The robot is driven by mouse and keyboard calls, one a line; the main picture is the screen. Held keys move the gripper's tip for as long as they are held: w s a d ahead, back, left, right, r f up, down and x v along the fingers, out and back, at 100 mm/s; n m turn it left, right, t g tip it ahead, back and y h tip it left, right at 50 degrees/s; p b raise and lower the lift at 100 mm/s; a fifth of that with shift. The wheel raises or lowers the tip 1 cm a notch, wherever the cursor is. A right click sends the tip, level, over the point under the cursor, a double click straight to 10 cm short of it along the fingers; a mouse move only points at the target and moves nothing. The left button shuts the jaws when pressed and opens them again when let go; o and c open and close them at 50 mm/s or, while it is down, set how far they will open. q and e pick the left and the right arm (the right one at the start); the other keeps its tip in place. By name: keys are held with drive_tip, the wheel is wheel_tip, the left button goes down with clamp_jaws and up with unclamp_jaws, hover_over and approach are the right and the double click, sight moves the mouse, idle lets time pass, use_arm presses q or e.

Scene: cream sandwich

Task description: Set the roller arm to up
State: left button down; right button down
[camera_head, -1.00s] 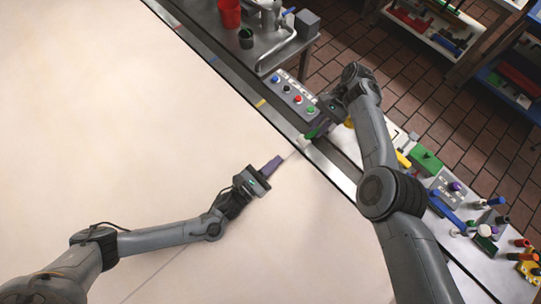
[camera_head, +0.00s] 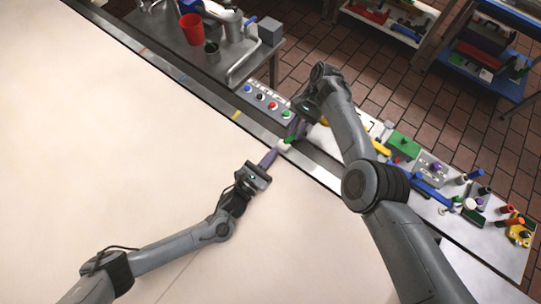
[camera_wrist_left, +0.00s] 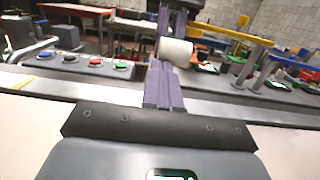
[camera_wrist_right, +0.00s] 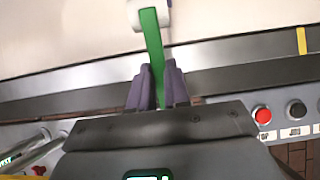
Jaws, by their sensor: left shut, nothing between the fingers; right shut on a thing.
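The roller arm shows as a green bar (camera_wrist_right: 153,45) with a white roller (camera_wrist_right: 138,12) at its far end. My right gripper (camera_head: 298,127) is shut on the green bar, its purple fingers on either side of it in the right wrist view (camera_wrist_right: 157,78). In the head view the white roller (camera_head: 284,146) is over the near edge of the rail, beside the cream sheet. My left gripper (camera_head: 271,156) is shut and empty, its fingertips close to the roller; I cannot tell if they touch. In the left wrist view the roller (camera_wrist_left: 175,51) is just beyond the purple fingers (camera_wrist_left: 163,88). The roller's height above the surface is unclear.
A button box (camera_head: 266,102) with coloured buttons stands beside the rail (camera_head: 215,98). A metal table with a red cup (camera_head: 191,27) is at the top. A bench with a green box (camera_head: 403,146) and several handles lies right. The wide cream sheet (camera_head: 110,140) is clear.

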use_arm(q)
drive_tip(key=shift+w+d+r, duration=0.1)
drive_tip(key=shift+w+r, duration=0.1)
drive_tip(key=shift+r, duration=0.3)
drive_tip(key=shift+w+d+r, duration=0.1)
drive_tip(key=shift+w+r, duration=0.05)
drive_tip(key=shift+r, duration=0.3)
use_arm(e)
drive_tip(key=shift+s+f, duration=0.2)
drive_tip(key=shift+f, duration=0.05)
drive_tip(key=c, duration=1.4)
unclamp_jaws()
drive_tip(key=o, duration=0.3)
use_arm(q)
drive_tip(key=shift+f, duration=0.15)
use_arm(e)
drive_tip(key=shift+r, duration=0.1)
use_arm(q)
drive_tip(key=shift+a, duration=0.1)
use_arm(e)
drive_tip(key=shift+w+r, duration=0.1)
drive_tip(key=shift+w, duration=0.05)
